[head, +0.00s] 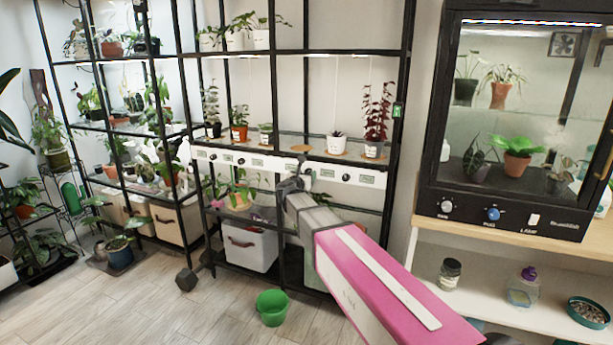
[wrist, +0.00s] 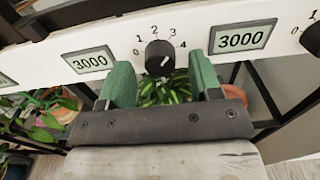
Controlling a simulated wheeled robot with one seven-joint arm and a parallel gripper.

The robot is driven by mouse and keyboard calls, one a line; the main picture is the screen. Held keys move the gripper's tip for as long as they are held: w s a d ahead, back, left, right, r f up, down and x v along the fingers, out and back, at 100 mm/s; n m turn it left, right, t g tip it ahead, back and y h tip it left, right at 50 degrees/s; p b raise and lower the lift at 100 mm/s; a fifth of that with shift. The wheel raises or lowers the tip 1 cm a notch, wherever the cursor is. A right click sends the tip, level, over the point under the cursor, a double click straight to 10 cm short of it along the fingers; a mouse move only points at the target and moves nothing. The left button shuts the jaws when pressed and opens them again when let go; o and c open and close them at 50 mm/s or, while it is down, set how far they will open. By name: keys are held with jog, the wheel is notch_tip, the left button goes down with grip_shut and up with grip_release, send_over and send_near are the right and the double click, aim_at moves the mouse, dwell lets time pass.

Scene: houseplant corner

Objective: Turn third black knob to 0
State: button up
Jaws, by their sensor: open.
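A black knob (wrist: 160,57) with a pale pointer line sits on the white rail, with the numerals 0 to 4 printed around it. The exact pointer reading is hard to tell; the line slants toward the upper right, on the 3–4 side. My gripper (wrist: 160,68) is open, its two green fingers on either side of and below the knob in the wrist view. Contact cannot be told. In the head view my gripper (head: 296,184) is at the white rail (head: 292,170) and hides the knob in front of it.
Another black knob (wrist: 312,40) is at the right edge of the wrist view. Labels reading 3000 (wrist: 90,62) flank the knob. In the head view, more rail knobs (head: 241,161) show to the left. Potted plants stand above; a white bin (head: 250,247) and green bucket (head: 272,307) stand below.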

jog(key=shift+w+d, duration=0.1)
jog(key=shift+w, duration=0.25)
jog(key=shift+c, duration=0.3)
jog(key=c, duration=0.9)
jog(key=n, duration=2.3)
jog(key=shift+d+r+n, duration=0.1)
jog(key=shift+n, duration=0.3)
